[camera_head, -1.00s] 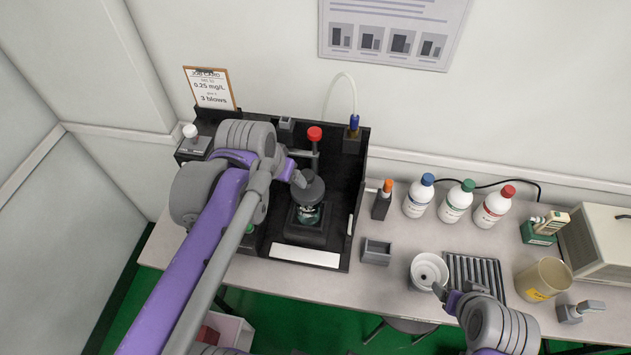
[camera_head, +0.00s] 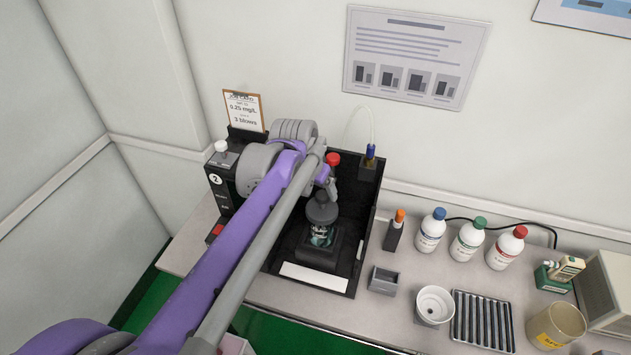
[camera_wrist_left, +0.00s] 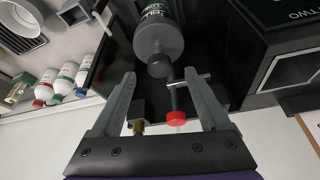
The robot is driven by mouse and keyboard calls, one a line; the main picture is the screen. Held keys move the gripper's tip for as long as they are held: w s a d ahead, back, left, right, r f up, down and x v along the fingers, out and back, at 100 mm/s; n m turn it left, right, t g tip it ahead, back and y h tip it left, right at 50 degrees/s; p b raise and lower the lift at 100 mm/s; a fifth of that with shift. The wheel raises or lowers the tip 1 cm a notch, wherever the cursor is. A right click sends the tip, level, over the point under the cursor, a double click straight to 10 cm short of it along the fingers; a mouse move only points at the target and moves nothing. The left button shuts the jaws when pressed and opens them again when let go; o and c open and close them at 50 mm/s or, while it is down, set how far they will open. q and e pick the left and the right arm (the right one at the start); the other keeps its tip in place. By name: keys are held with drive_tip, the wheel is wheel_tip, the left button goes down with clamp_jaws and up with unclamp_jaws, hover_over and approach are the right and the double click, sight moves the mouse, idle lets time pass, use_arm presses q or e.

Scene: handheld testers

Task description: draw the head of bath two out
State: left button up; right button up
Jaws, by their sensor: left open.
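Bath two is the black open-fronted unit (camera_head: 371,215) marked with a white "2" on its left panel. Inside it stands a jar (camera_head: 320,236) with a dark label, topped by a grey rounded head (camera_head: 322,209); the head also shows in the left wrist view (camera_wrist_left: 158,40). A red knob (camera_head: 333,158) sits on a grey post behind it. My left gripper (camera_head: 327,182) is open, just behind and above the head. In the left wrist view its jaws (camera_wrist_left: 160,80) are apart, with the red knob (camera_wrist_left: 176,118) and its post showing between them. Contact cannot be told. My right gripper is out of view.
A blue-ended tube (camera_head: 370,151) rises at the unit's back right. To the right stand an orange-topped holder (camera_head: 396,231), a grey box (camera_head: 383,280), bottles with blue (camera_head: 431,231), green (camera_head: 468,242) and red (camera_head: 506,248) caps, a white cup (camera_head: 434,305) and a ribbed rack (camera_head: 483,320).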

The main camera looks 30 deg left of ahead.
sight(322, 195)
use_arm(q)
drive_tip(key=shift+x, duration=2.35)
clamp_jaws()
